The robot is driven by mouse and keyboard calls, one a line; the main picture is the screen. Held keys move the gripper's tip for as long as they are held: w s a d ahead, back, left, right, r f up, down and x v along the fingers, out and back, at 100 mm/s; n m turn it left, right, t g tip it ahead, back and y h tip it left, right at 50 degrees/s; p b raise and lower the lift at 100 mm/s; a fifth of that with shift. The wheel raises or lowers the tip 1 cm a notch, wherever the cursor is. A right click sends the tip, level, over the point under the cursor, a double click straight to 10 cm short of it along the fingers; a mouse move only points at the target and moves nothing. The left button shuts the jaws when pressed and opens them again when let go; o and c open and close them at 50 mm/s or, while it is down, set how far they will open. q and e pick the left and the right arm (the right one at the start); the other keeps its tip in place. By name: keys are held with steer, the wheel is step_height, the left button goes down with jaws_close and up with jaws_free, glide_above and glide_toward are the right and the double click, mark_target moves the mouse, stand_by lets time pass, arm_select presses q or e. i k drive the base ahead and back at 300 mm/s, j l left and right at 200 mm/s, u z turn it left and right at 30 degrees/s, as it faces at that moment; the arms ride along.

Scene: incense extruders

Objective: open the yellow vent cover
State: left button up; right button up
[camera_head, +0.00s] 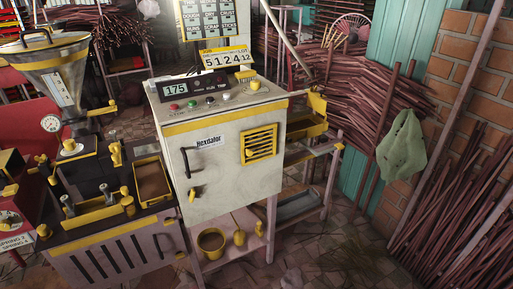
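The yellow vent cover (259,144) is a slatted, roughly square panel on the right part of the front door of a pale grey cabinet (222,180). Its slats run across, with dark gaps between them; I cannot tell how far they are tilted. A small dark knob or shadow shows at its left edge. The cabinet door also has a dark handle (186,163) on the left and a "nexdator"-like label (209,142). Neither of my grippers is in the head view.
A control panel with a "175" display (175,88) tops the cabinet. A dark bench (105,235) with yellow fittings and a metal hopper (50,65) stand left. A yellow bucket (211,242) sits on the shelf below. Stick bundles (450,215) fill the right; stone floor (335,255) lies between.

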mark_target(249, 152)
steer(key=i+l+u, duration=0.1)
steer(key=i+l, duration=0.15)
steer(key=i+l+u, duration=0.1)
steer(key=l, duration=0.35)
steer(key=i+l+u, duration=0.1)
steer(key=i+l, duration=0.2)
steer(key=i+l+u, duration=0.1)
steer(key=l, duration=0.4)
steer(key=i, duration=0.1)
